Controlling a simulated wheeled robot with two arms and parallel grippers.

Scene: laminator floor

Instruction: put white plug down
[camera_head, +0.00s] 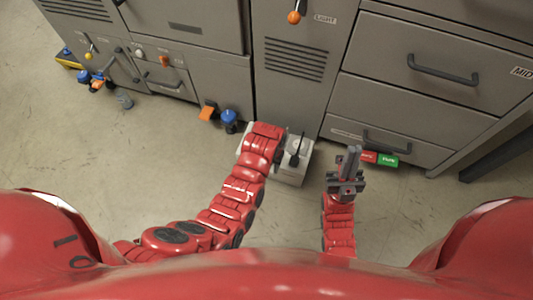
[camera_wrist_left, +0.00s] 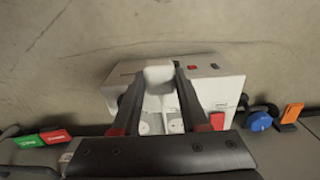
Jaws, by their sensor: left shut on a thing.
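The white plug (camera_wrist_left: 158,74) sits between the fingertips of my left gripper (camera_wrist_left: 161,80) in the left wrist view. That gripper is shut on it. The plug is over or against a white box (camera_wrist_left: 222,90) with round white sockets; whether it touches the box I cannot tell. In the head view the white box (camera_head: 291,175) stands on the floor before the cabinets, partly behind my left arm. The plug cannot be made out there. My right gripper (camera_head: 351,153) is right of the box, its fingers close together with nothing seen between them.
Grey cabinets (camera_head: 296,92) with drawers line the back. Green (camera_head: 388,161) and red (camera_head: 366,156) labelled blocks lie near the lower drawer. A blue knob (camera_head: 229,116) and an orange part (camera_head: 208,111) are left of the box. Open floor (camera_head: 90,150) lies to the left.

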